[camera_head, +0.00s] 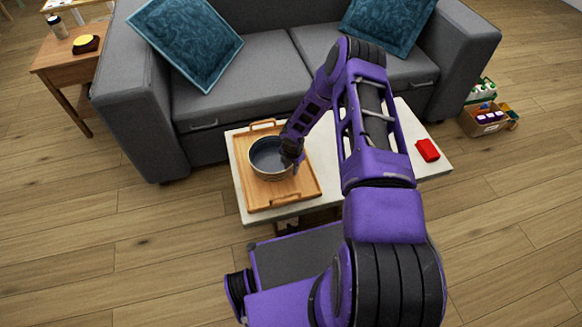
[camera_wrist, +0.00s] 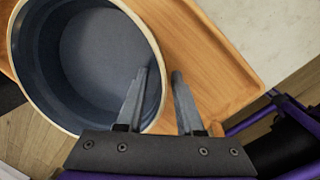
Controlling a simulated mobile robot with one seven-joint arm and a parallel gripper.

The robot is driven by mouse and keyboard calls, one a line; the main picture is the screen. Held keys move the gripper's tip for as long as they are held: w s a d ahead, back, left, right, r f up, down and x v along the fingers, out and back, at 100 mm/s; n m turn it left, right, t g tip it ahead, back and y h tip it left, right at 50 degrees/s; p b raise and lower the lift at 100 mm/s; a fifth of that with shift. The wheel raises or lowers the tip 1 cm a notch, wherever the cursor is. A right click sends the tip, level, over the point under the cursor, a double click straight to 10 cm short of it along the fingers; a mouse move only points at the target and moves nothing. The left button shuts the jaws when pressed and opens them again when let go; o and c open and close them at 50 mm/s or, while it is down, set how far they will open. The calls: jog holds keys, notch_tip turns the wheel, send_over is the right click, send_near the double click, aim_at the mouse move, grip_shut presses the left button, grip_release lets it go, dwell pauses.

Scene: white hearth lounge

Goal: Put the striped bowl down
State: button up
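The striped bowl (camera_head: 258,170), dark blue inside with a pale rim and banded tan outside, sits upright over the wooden tray (camera_head: 301,186) in the head view. In the wrist view the bowl (camera_wrist: 100,55) fills the upper left. My gripper (camera_wrist: 160,78) straddles the bowl's right wall, one finger inside and one outside. Small gaps show between the fingers and the rim, so the gripper looks open. The bowl looks at rest on the tray (camera_wrist: 205,65), though its underside is hidden. My gripper (camera_head: 290,163) is at the bowl's right side in the head view.
The tray lies on the left of a white coffee table (camera_head: 330,165). A red object (camera_head: 428,150) lies at the table's right. A grey sofa (camera_head: 270,60) stands behind. A wooden side table (camera_head: 70,55) is at far left, and a box (camera_head: 487,120) is on the floor at right.

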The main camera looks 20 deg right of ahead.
notch_tip(320, 180, up, 12)
jog(key=s+p, duration=0.2)
dwell(0.4)
jog(key=shift+w+r, duration=0.1)
jog(key=shift+w, duration=0.05)
